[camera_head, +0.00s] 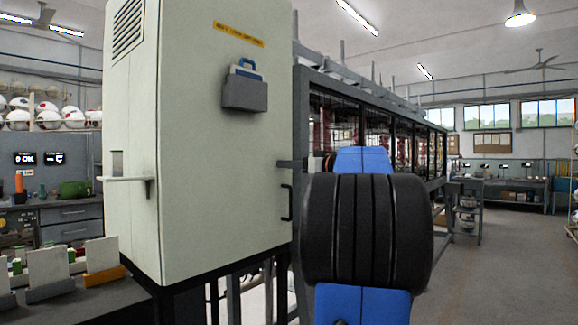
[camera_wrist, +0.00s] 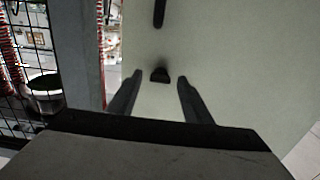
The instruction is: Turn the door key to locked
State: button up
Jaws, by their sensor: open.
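A small dark knob-like piece, which looks like the door key (camera_wrist: 160,75), sticks out from a pale cabinet panel (camera_wrist: 235,60) in the wrist view. My gripper (camera_wrist: 157,78) is open, with its two dark fingers pointing at the panel. In the picture the key lies between the two fingertips, with a gap on each side. I cannot tell how deep the fingers reach around it or which way the key is turned. In the head view the tall pale cabinet (camera_head: 225,170) stands left of centre. I cannot make out the key or the fingers there.
A black door handle (camera_wrist: 159,12) sits beyond the key; a handle also shows at the cabinet's right edge (camera_head: 287,202). A grey post (camera_wrist: 75,50) and wire mesh (camera_wrist: 28,60) flank the panel. A small shelf (camera_head: 135,179) juts out left. Floor (camera_head: 500,270) is open at right.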

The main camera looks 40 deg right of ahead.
jog(key=shift+w, duration=0.55)
jog(key=c, duration=1.1)
jog(key=shift+o, duration=0.2)
jog(key=shift+m, duration=8.8)
